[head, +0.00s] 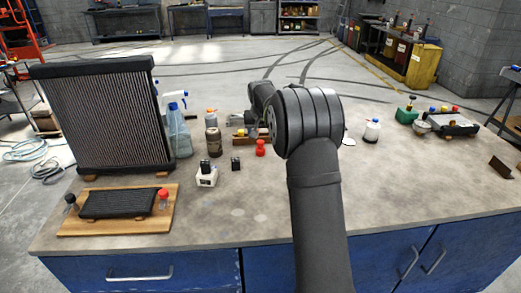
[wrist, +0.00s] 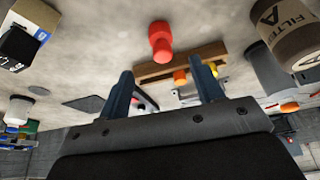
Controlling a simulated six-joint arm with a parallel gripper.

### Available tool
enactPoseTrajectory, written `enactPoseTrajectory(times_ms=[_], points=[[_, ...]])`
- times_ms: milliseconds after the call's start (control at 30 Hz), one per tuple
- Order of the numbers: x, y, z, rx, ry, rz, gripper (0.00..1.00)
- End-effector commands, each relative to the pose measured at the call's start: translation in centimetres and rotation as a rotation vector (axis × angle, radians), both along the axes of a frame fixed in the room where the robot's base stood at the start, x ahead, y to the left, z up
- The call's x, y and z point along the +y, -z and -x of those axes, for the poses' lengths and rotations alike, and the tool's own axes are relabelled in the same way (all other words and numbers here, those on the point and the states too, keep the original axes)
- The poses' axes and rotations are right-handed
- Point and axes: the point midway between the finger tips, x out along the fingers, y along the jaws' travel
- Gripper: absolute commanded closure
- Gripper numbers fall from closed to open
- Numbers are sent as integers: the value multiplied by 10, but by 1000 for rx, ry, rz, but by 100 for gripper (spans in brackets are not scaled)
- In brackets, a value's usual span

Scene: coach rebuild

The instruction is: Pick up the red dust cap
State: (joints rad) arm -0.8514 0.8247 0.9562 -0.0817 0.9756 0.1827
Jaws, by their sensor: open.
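A red, knobbed cap-like piece (head: 260,148) stands on the grey worktop just left of my arm. A similar red piece shows upright in the wrist view (wrist: 160,42), beyond the gap between my fingers and apart from them. Another red-topped piece (head: 163,196) stands on the wooden board at the left. I cannot tell for certain which is named the dust cap. My gripper (wrist: 164,82) is open, with two dark blue fingers spread and nothing between them.
A large radiator (head: 105,120) stands at the left behind the wooden board (head: 120,220). Bottles (head: 213,140) and a small white block (head: 206,178) stand left of the red piece. A wooden strip (wrist: 180,64) lies close beside it. The front middle worktop is clear.

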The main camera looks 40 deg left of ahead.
Motion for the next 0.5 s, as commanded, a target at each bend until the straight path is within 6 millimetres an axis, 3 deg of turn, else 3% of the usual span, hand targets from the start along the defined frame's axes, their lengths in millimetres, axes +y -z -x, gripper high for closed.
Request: enactPoseTrajectory(times_ms=[100, 500], points=[[5, 19, -6, 1, 1, 0, 40], [14, 47, -15, 1, 1, 0, 40]])
